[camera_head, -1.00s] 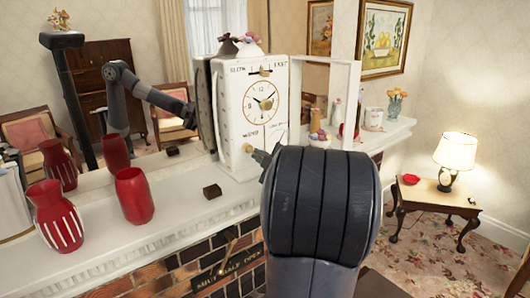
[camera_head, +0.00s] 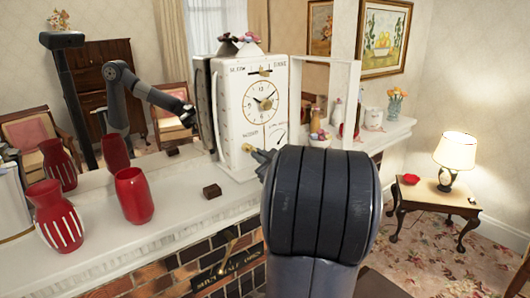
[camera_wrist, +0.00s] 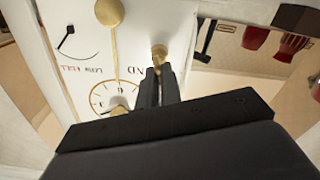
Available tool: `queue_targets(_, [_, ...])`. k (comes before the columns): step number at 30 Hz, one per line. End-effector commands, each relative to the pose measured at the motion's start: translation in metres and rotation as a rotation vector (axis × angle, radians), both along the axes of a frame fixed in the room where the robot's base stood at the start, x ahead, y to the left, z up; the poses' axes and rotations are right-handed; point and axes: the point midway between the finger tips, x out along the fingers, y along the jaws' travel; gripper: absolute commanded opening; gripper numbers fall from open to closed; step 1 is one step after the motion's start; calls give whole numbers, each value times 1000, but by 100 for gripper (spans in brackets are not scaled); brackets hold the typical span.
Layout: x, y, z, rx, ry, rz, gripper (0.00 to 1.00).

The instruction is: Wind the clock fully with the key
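The white clock (camera_head: 235,125) stands on the mantel, its round dial (camera_head: 262,103) facing me. The wrist view shows its face (camera_wrist: 125,35) upside down. A brass winding key (camera_wrist: 158,53) sticks out beside the word WIND; its round end shows in the head view (camera_head: 247,147). My gripper (camera_wrist: 158,72) has its fingers close together around the brass stem; where they touch is partly hidden. It also shows in the head view (camera_head: 261,156), at the clock's lower left front. The small gauge (camera_wrist: 68,35) has its needle near the left end of the arc in the wrist view.
Red vases (camera_head: 133,195) and a small dark block (camera_head: 211,191) stand left of the clock on the white mantel (camera_head: 180,215). A mirror behind reflects my arm. A white frame and small items stand right of the clock.

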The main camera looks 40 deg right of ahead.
Motion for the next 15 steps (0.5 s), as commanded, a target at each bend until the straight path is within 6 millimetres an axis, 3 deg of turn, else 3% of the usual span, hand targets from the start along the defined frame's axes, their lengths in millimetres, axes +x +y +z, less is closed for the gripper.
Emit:
queue_targets(11, [1, 1, 0, 35, -4, 3, 0])
queue_targets(15, [2, 0, 0, 138, -15, 3, 0])
